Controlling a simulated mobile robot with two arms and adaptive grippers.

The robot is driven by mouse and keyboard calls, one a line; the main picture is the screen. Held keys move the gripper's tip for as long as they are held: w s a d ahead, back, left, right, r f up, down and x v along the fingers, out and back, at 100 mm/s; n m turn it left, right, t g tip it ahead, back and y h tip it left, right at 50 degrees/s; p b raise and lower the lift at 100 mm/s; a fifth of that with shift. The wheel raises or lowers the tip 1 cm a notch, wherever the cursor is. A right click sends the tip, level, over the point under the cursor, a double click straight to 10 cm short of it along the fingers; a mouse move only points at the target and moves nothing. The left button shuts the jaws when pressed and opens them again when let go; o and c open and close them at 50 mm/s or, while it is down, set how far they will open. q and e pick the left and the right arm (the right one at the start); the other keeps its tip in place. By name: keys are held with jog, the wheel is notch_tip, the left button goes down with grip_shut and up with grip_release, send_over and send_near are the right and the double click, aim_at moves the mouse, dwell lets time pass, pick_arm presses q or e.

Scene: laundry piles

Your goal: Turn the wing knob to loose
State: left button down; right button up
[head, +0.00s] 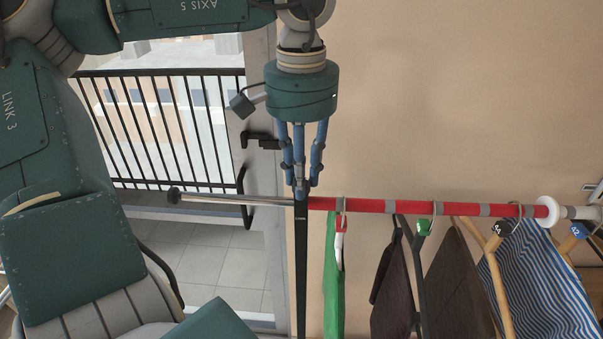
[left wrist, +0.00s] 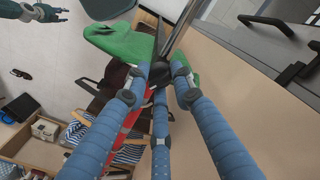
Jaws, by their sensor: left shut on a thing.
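My left gripper (head: 301,190) points down onto the joint where the rail meets a black post. Its three blue fingers are shut on a small dark part, which I take to be the wing knob (left wrist: 158,73). The fingers hide most of it, so its wings and turn angle cannot be told. In the head view the knob is hidden behind the fingertips. The black upright post (head: 301,270) drops straight below. My right gripper (left wrist: 45,13) shows small at the upper left of the left wrist view; its fingers are too small to judge.
A red and grey rail (head: 380,206) runs right, with a bare metal end (head: 215,198) to the left. Hung on it are a green garment (head: 333,285), dark garments (head: 395,280) and a striped one (head: 540,285). A glazed door with a black handle (head: 246,195) stands behind.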

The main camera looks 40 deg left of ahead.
pick_arm(q)
jog(key=shift+w+r, duration=0.1)
jog(key=c, duration=1.5)
grip_release()
jog(key=shift+o, duration=0.2)
notch_tip(320, 180, up, 12)
